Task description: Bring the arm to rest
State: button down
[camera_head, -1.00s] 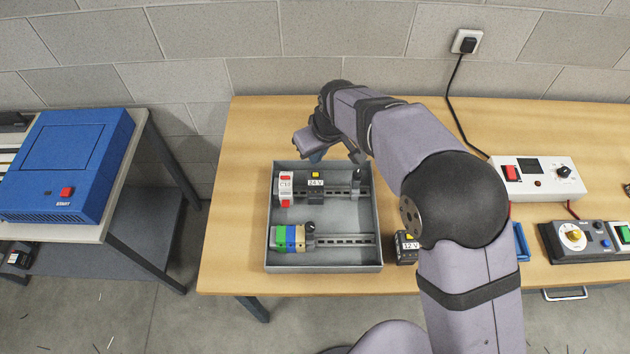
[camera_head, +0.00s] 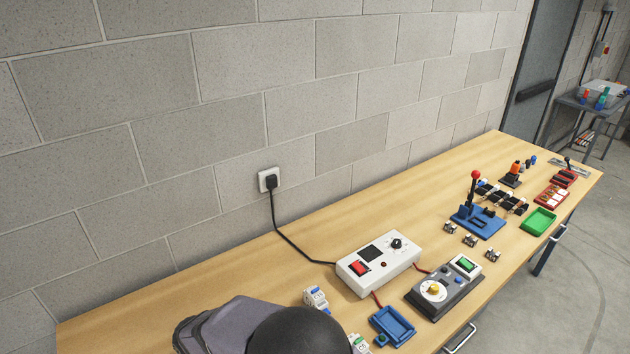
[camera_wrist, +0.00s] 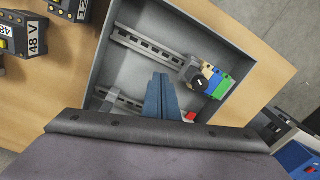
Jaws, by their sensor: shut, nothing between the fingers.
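In the wrist view my gripper (camera_wrist: 162,97) is shut and empty, its blue-grey fingers together over the grey tray (camera_wrist: 98,62). The tray holds a slotted rail (camera_wrist: 150,50) with a block of green, blue and yellow modules (camera_wrist: 218,86) and a black knob at its end. A second rail (camera_wrist: 122,100) shows in part beside the fingers, with a bit of red (camera_wrist: 191,116) near it. In the head view only part of my arm shows at the bottom edge; the gripper is outside that view.
On the bench (camera_head: 220,265) stand a white supply box (camera_head: 378,262), a grey dial unit (camera_head: 445,287), a blue tray (camera_head: 392,325), a blue lever press (camera_head: 478,220) and a green tray (camera_head: 538,221). A 48 V block (camera_wrist: 32,36) sits beside the grey tray.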

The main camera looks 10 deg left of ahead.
jog(key=s+d+r+m+g+h, duration=0.1)
jog(key=d+m, duration=0.1)
jog(key=d, duration=0.8)
jog(key=s+d+r+m+b, duration=0.1)
jog(key=d+r+m, duration=0.1)
jog(key=d, duration=0.7)
jog(key=s+d+r+m+g+h, duration=0.1)
jog(key=d+m, duration=0.1)
jog(key=d, duration=0.8)
jog(key=w+d+r+m, duration=0.1)
jog(key=d+m, duration=0.1)
jog(key=d, duration=0.1)
jog(key=w+d+r+m+t+y, duration=0.1)
jog(key=w+d+m, duration=0.1)
jog(key=d, duration=0.2)
jog(key=w+d+r+m+t+b, duration=0.1)
jog(key=d+r+m, duration=0.1)
jog(key=d, duration=0.2)
jog(key=shift+w+d+m+y, duration=0.15)
jog(key=shift+w+m+y, duration=0.2)
jog(key=shift+m+y, duration=0.05)
